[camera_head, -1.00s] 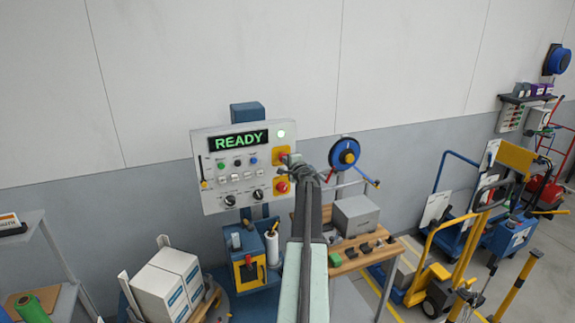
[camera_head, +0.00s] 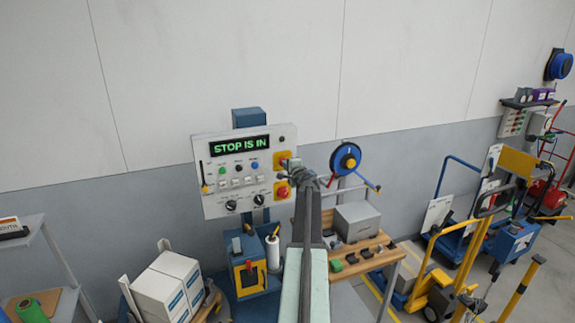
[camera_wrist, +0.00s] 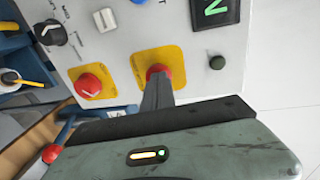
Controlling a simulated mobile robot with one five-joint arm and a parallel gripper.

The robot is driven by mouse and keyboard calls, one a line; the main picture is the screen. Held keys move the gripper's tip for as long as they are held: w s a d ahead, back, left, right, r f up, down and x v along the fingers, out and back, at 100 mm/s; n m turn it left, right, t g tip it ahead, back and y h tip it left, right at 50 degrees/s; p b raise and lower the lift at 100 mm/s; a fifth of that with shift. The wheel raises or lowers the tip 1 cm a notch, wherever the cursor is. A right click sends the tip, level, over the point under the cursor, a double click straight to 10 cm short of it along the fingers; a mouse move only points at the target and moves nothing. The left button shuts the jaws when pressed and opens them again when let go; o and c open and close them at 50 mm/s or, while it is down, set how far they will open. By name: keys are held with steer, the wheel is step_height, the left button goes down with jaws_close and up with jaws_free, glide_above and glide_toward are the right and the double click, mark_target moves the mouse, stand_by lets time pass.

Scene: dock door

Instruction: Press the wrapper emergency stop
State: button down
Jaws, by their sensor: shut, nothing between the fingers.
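The wrapper control panel (camera_head: 212,205) is a white box on a blue column, and its display (camera_head: 239,146) reads "STOP IS IN" in green. A red stop button (camera_wrist: 158,71) on a yellow plate sits near the panel's upper right edge. A red knob (camera_wrist: 89,84) with a white line, on its own yellow plate, is just below it in the head view (camera_head: 282,191). My gripper (camera_wrist: 157,92) is shut and empty, its tips against the stop button and hiding part of it. The round lamp (camera_head: 281,139) above is dark.
Black knobs (camera_head: 231,205), white switches and small coloured buttons share the panel. A blue-rimmed reel (camera_head: 346,158) and a wooden bench (camera_head: 378,262) with a grey box stand close at right. White cartons (camera_head: 160,292) are at lower left. Yellow trucks (camera_head: 445,265) stand farther right.

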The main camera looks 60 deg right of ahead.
steer(key=p+v, duration=0.1)
steer(key=v, duration=1.2)
steer(key=shift+r+p, duration=0.25)
steer(key=shift+p, duration=0.1)
steer(key=shift+s+d, duration=0.1)
steer(key=shift+s, duration=0.05)
